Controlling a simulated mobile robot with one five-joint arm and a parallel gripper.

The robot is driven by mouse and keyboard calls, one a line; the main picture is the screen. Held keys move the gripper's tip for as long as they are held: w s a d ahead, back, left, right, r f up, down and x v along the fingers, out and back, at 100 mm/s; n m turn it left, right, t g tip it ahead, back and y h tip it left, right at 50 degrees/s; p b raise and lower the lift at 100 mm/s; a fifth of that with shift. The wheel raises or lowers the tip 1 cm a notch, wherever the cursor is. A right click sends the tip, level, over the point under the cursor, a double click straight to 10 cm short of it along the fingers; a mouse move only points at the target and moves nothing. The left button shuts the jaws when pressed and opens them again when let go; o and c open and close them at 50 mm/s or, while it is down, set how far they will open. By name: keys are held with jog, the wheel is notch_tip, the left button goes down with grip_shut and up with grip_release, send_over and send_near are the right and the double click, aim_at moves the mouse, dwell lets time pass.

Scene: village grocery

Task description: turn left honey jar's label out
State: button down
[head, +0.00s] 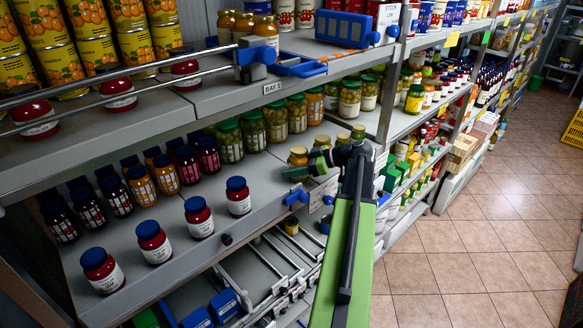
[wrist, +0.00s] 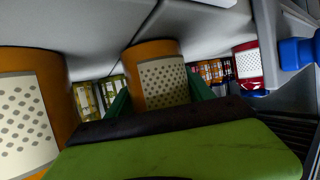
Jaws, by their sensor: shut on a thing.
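The left honey jar (head: 298,158) stands at the front of the middle shelf, and my gripper (head: 304,168) is shut on it. In the wrist view, which shows the shelf upside down, this amber jar (wrist: 155,75) sits between my green fingers. Its pale dotted label faces my wrist camera, set somewhat toward the picture's right side of the jar. The jar's lid end is hidden behind my gripper. A second honey jar (head: 322,143) stands to its right; it appears large at the left edge of the wrist view (wrist: 28,115), apart from my gripper.
Red jars with blue lids (head: 238,196) line the shelf front to the left; one shows in the wrist view (wrist: 248,65). Green pickle jars (head: 229,142) stand behind. An upper shelf (head: 215,98) hangs above. The tiled aisle (head: 455,250) at right is clear.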

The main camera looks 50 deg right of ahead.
jog(key=shift+c, duration=1.5)
grip_release()
jog(key=shift+s+d+r+p, duration=0.2)
jog(key=shift+s+r+p, duration=0.05)
jog(key=shift+s+p, duration=0.05)
jog(key=p+v, duration=0.6)
jog(key=v, duration=1)
jog(key=shift+s+d, duration=0.2)
jog(key=shift+s, duration=0.05)
jog(key=shift+f, duration=0.1)
